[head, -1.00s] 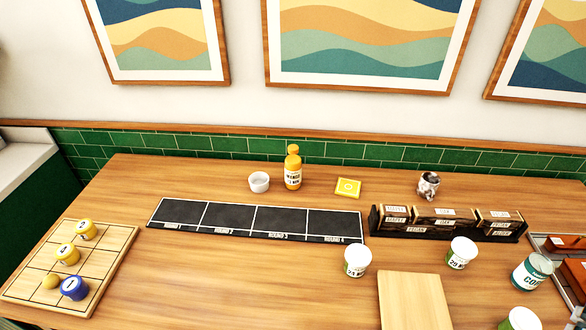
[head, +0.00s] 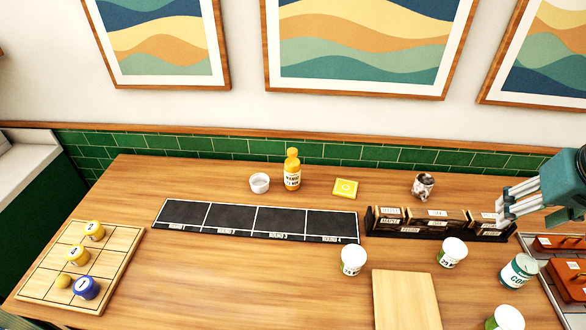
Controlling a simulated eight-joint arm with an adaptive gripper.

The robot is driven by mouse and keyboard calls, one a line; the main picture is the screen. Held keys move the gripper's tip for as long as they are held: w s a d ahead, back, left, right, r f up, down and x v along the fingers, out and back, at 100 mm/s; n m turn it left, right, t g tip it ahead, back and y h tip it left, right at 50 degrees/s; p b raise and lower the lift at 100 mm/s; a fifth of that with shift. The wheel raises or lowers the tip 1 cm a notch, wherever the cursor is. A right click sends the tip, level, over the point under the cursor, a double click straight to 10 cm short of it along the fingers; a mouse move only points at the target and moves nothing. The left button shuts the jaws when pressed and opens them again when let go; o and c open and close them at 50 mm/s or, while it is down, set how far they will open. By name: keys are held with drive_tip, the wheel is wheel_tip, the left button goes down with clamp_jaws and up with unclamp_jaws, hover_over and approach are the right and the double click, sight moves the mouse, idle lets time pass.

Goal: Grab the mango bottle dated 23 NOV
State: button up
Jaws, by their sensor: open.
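The mango bottle (head: 292,170) is orange-yellow with a yellow cap and a pale label. It stands upright at the back middle of the table in the head view. Its label lettering is too small to read the date surely. My gripper (head: 504,212) is at the right edge of the head view, above the right end of the dark box rack. It is open, with nothing seen between its fingers, and far to the right of the bottle.
A small white bowl (head: 260,183) stands just left of the bottle, and a yellow square packet (head: 345,188) lies to its right. A black mat (head: 255,219) lies in front. The dark rack (head: 418,223), a patterned cup (head: 423,186) and white tubs (head: 353,260) stand rightward.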

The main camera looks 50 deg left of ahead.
drive_tip(key=w+a+r+n+g+p, duration=0.1)
drive_tip(key=w+a+n+p, duration=0.1)
drive_tip(key=a, duration=0.8)
drive_tip(key=w+a+n+g+p, duration=0.1)
drive_tip(key=w+a+n+p, duration=0.15)
drive_tip(key=a, duration=0.75)
drive_tip(key=n+g+h+p, duration=0.2)
drive_tip(key=n+p, duration=0.6)
approach(293, 161)
drive_tip(key=shift+w+a+f, duration=0.1)
drive_tip(key=shift+w, duration=0.3)
drive_tip(key=shift+w+a+f, duration=0.1)
drive_tip(key=shift+w+f, duration=0.05)
drive_tip(key=shift+w, duration=0.25)
drive_tip(key=f, duration=0.7)
drive_tip(key=shift+s+a+f, duration=0.25)
drive_tip(key=shift+s+a, duration=0.05)
drive_tip(key=shift+a, duration=0.05)
drive_tip(key=shift+f, duration=0.25)
drive_tip(key=shift+f, duration=0.15)
drive_tip(key=shift+f, duration=1.15)
drive_tip(key=shift+f, duration=0.1)
